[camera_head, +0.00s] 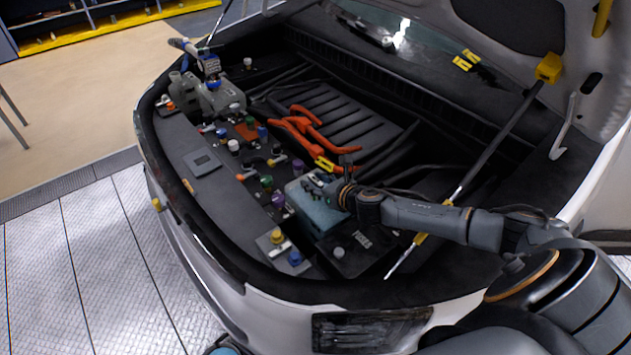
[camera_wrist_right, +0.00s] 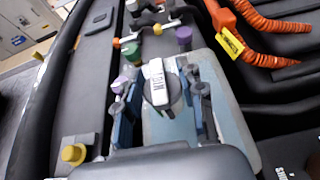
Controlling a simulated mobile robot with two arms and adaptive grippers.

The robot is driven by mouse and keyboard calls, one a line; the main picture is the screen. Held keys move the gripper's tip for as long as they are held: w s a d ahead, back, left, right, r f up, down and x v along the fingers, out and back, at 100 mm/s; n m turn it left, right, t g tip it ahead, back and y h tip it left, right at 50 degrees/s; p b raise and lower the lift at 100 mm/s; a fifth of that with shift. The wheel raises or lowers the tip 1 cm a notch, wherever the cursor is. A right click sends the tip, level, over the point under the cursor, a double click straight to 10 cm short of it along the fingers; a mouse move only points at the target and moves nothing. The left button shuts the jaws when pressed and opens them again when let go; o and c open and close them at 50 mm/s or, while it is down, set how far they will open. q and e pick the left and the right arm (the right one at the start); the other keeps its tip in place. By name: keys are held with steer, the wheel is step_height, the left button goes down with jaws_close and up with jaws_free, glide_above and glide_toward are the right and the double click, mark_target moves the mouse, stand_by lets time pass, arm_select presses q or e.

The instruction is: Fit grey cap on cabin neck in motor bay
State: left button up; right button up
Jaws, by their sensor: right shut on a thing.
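The grey cap (camera_wrist_right: 160,85), dark and round with a white label across its top, sits between the fingers of my right gripper (camera_wrist_right: 162,92). The right gripper is shut on it. In the head view my right gripper (camera_head: 328,182) is over a pale blue-grey tank (camera_head: 318,210) in the motor bay, and the cap is too small to make out there. The tank also shows in the wrist view (camera_wrist_right: 230,105), under the gripper. The cabin neck is not visible; I cannot tell whether the cap touches a neck.
Several coloured caps line the bay's front, including a yellow one (camera_head: 277,238) and a blue one (camera_head: 295,258). Orange cables (camera_head: 300,120) lie behind the tank. A black fuse box (camera_head: 360,243) stands beside it. A strut (camera_head: 495,125) rises at the right.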

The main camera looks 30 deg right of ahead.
steer(key=shift+f+b, duration=0.3)
steer(key=shift+f, duration=0.2)
steer(key=o, duration=1.1)
steer(key=shift+o, duration=0.2)
steer(key=v, duration=1)
steer(key=shift+s, duration=0.25)
steer(key=shift+v, duration=0.8)
steer(key=shift+w+r, duration=0.1)
